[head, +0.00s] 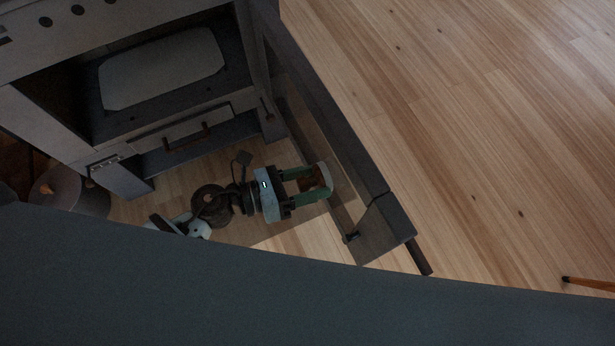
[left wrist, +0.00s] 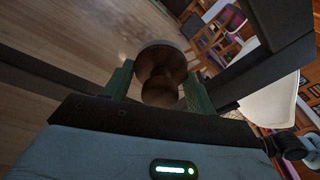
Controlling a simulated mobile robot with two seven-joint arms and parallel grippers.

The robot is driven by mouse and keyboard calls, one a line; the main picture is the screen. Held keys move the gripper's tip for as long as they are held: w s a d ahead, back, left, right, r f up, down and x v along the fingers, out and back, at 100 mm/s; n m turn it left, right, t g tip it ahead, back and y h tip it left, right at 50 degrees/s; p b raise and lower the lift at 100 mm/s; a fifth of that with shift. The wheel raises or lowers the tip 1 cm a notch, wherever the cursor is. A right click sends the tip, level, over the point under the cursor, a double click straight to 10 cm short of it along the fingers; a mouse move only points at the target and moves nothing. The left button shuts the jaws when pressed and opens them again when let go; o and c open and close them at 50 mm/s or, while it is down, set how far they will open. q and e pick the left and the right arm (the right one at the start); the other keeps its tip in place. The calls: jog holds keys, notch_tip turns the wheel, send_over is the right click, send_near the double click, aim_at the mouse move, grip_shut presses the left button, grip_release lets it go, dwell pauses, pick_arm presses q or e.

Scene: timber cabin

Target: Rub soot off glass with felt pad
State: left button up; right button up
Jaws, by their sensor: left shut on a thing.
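The stove door (head: 335,125) stands open, its dark frame running down to the right around a see-through glass pane (head: 307,128). In the left wrist view the pane (left wrist: 110,45) shows the floor through it; I cannot clearly make out soot. My left gripper (head: 318,183) has its green fingers shut on the wooden knob of the round felt pad (head: 326,174). In the left wrist view the knob (left wrist: 160,88) sits between the fingers and the pad's face points away, toward the glass. The pad is at or very close to the pane; I cannot tell whether it touches. My right gripper is out of view.
The stove body (head: 60,45) has an open firebox with a pale panel (head: 160,70) and a handled drawer front (head: 185,128) below. A round grey container (head: 70,190) stands at the left. The plank floor (head: 480,120) beyond the door is mostly clear.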

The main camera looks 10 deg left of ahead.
aim_at(313, 148)
pick_arm(q)
jog(key=shift+w+a, duration=0.1)
jog(key=w, duration=0.1)
jog(key=w+a, duration=0.1)
jog(key=w+b, duration=0.1)
jog(key=shift+w+a, duration=0.1)
jog(key=shift+a, duration=0.15)
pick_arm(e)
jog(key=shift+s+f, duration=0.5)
pick_arm(q)
jog(key=shift+w+a+b, duration=0.2)
jog(key=shift+w+a, duration=0.05)
jog(key=shift+w, duration=0.3)
jog(key=shift+w+a+b, duration=0.15)
jog(key=shift+w+a, duration=0.1)
jog(key=shift+w, duration=0.25)
jog(key=shift+w+a, duration=0.25)
jog(key=shift+w, duration=0.35)
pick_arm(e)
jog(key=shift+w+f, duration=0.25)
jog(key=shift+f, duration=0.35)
